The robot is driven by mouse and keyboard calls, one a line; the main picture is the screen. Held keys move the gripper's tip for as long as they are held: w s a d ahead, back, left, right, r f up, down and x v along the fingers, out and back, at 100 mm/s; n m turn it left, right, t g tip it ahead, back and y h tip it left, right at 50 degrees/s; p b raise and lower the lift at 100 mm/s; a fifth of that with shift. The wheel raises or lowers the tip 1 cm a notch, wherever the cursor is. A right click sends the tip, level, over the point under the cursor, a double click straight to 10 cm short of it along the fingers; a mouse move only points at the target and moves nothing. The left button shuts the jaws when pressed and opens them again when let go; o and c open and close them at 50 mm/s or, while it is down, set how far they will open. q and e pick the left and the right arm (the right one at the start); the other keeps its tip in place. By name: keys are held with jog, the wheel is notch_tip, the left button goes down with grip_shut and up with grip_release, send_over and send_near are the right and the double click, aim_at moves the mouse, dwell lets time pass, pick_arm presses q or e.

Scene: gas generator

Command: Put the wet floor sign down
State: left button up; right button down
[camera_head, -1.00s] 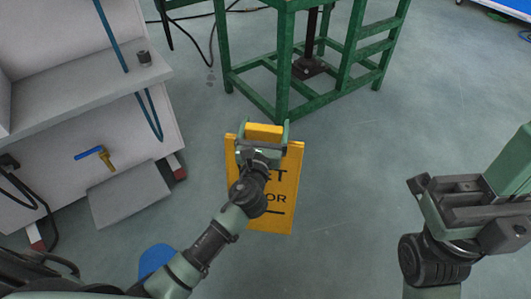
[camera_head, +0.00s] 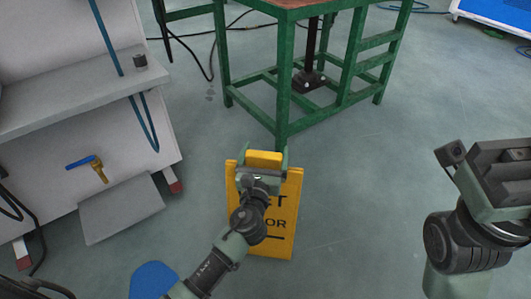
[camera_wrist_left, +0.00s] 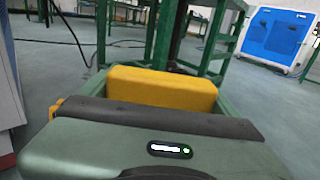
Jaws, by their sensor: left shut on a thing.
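The yellow wet floor sign (camera_head: 284,240) stands out in front of me in the head view, its black lettering partly hidden by my left arm. My left gripper (camera_head: 265,162) is shut on the sign's top edge. In the left wrist view the yellow top of the sign (camera_wrist_left: 162,88) lies between the fingers. I cannot tell whether the sign's lower edge touches the floor. My right gripper (camera_head: 497,165) is at the right side of the head view, away from the sign; its fingertips are not clear.
A green metal table frame (camera_head: 283,110) stands just beyond the sign. A grey machine with a shelf (camera_head: 80,95) and a yellow valve with a blue handle (camera_head: 97,168) is at left. Cables lie on the floor behind. Grey floor (camera_head: 360,200) is clear to the right.

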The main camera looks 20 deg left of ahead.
pick_arm(q)
jog(key=o, duration=1.8)
